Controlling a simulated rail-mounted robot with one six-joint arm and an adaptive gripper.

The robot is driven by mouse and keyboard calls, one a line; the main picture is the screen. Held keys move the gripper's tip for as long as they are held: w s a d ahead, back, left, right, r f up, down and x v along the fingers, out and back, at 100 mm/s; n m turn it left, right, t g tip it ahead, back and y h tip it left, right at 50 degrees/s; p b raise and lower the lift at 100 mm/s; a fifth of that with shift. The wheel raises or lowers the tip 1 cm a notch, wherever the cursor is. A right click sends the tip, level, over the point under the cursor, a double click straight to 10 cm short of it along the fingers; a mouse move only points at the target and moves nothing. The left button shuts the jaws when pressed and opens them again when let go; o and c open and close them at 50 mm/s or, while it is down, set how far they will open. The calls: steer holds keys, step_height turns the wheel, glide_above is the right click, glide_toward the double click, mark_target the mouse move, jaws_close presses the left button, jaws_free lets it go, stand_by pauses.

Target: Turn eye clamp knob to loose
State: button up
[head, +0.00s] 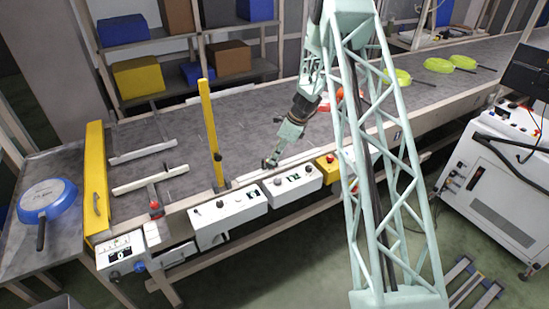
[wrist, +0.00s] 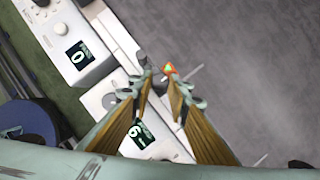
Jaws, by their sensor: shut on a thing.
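My gripper (head: 268,163) is low at the back edge of the conveyor's control boxes, fingers pointing down. In the wrist view my gripper (wrist: 160,82) has its fingertips close around a small spot. A small red-and-green piece (wrist: 168,69) shows at the right fingertip and a dark grey piece (wrist: 141,58) beside the left one. The eye clamp knob itself is mostly hidden by the fingers, and its setting cannot be read. Below lies a white control box (wrist: 120,100) with a display reading 6; it also shows in the head view (head: 291,185).
Another white box (head: 228,213) with a display stands to the left. A yellow post (head: 210,130) rises left of the gripper. A blue pan (head: 47,198) sits on the left table; green pans (head: 440,65) lie far right. The grey belt (head: 250,110) beyond is mostly clear.

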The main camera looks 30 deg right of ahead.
steer(key=shift+n, duration=0.3)
steer(key=n, duration=0.2)
steer(key=n+g+y, duration=0.1)
steer(key=n, duration=0.1)
steer(key=shift+w+d+g, duration=0.15)
steer(key=shift+w+g, duration=0.05)
steer(key=shift+g, duration=0.1)
steer(key=n, duration=0.1)
steer(key=n+g, duration=0.1)
steer(key=n, duration=0.1)
steer(key=n+g, duration=0.1)
steer(key=n, duration=0.1)
steer(key=shift+w, duration=0.25)
steer(key=n+g, duration=0.1)
steer(key=n, duration=0.2)
steer(key=n+g, duration=0.1)
steer(key=n, duration=0.2)
steer(key=shift+w+f+b, duration=0.1)
steer(key=shift+w+b, duration=0.1)
steer(key=shift+b, duration=0.15)
steer(key=shift+a+n+g+h, duration=0.2)
steer(key=shift+n+g+h, duration=0.45)
steer(key=shift+n, duration=1.15)
steer(key=o, duration=0.8)
steer(key=shift+o, duration=0.2)
